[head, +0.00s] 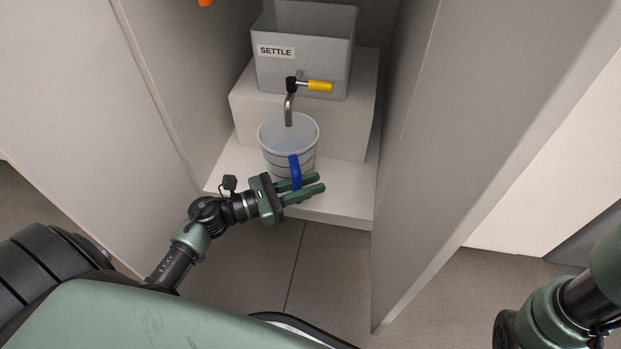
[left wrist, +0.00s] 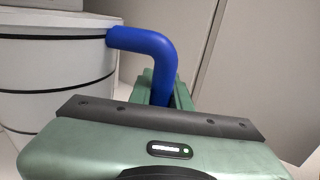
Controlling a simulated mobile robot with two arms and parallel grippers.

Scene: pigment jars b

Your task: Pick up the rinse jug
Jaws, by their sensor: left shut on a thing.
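The rinse jug (head: 276,150) is a pale grey, nearly white jug with dark bands and a blue handle (head: 294,166). It stands upright on the white cupboard floor, under the metal spout of the SETTLE tank. My left gripper (head: 303,188) is at the front of the jug, shut on the lower part of the blue handle. In the left wrist view the handle (left wrist: 150,42) runs down between the green fingers, and the jug's banded wall (left wrist: 55,85) is at the left. The fingertips are partly hidden there. My right gripper is out of view; only part of that arm shows at the right edge.
The grey SETTLE tank (head: 303,50) with a yellow-handled tap (head: 320,86) stands on a white block (head: 345,125) behind and above the jug. Cupboard walls (head: 175,85) close in on both sides. The white floor (head: 345,195) has a front edge; open grey tiles lie before it.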

